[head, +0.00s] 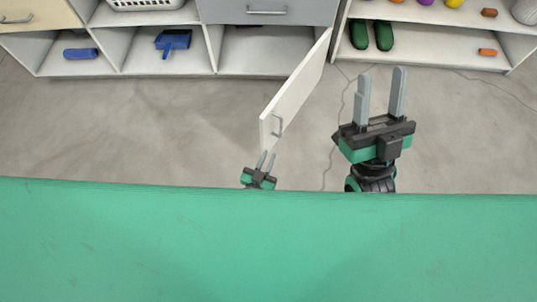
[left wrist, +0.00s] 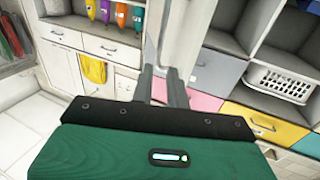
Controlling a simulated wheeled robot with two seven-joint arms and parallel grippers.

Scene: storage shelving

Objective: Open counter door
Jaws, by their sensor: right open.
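The white counter door (head: 296,92) stands swung out from the lower cabinet in the head view, with its grey bar handle (head: 278,125) near the free end. My left gripper (head: 266,161) is just beyond the door's free end, apart from the handle. Its fingers are partly apart with nothing seen between them. In the left wrist view, its fingers (left wrist: 161,86) point toward a pale upright panel whose identity is unclear. My right gripper (head: 380,94) is open and empty, to the right of the door.
The opened compartment (head: 262,52) lies under a grey drawer (head: 268,12). A blue dustpan (head: 173,40), a blue roll (head: 80,53) and green shoes (head: 371,36) lie on low shelves. Grey floor (head: 165,125) is clear left of the door. A green surface fills the bottom.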

